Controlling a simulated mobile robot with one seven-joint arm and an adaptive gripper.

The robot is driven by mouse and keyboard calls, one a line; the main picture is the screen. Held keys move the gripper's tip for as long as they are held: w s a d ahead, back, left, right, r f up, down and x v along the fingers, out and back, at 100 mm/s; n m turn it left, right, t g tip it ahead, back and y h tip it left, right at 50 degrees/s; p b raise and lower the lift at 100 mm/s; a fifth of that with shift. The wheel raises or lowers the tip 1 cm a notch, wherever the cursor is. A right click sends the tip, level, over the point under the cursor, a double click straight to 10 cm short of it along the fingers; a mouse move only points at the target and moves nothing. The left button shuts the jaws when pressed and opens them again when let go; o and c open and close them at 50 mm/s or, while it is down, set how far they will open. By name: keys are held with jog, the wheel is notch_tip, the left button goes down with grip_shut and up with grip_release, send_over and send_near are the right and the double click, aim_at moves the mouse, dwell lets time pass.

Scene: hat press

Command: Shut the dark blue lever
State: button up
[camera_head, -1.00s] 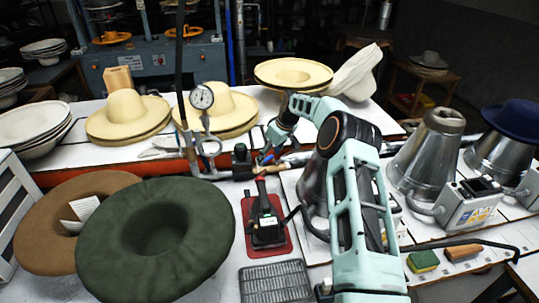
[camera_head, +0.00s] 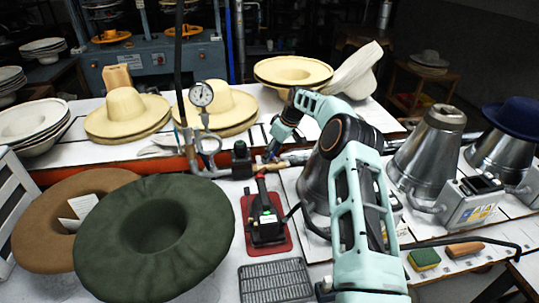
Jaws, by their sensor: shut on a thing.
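My gripper (camera_head: 271,154) is at the end of my pale green arm, at the pipe fitting in the middle of the table. It is shut on the dark blue lever (camera_head: 265,158), which shows only as a small bluish part at the fingertips. Most of the lever is hidden by the gripper, so its exact angle cannot be told. The lever sits on the metal pipe (camera_head: 222,172), just right of a dark valve knob (camera_head: 240,152). A round pressure gauge (camera_head: 201,95) stands on the same piping, to the left.
A green felt hat (camera_head: 155,240) and a brown hat (camera_head: 50,235) lie at left. Metal hat cones (camera_head: 425,160) stand at right. Straw hats (camera_head: 126,110) sit behind the pipe.

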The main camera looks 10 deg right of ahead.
jog(key=shift+s+d+n+g+y, duration=0.2)
jog(key=shift+d+n, duration=0.15)
jog(key=shift+n, duration=0.4)
jog(key=shift+s+d+n+g+y, duration=0.1)
jog(key=shift+s+d+n+y, duration=0.2)
jog(key=shift+n, duration=0.45)
jog(key=shift+w, duration=0.15)
jog(key=o, duration=1.7)
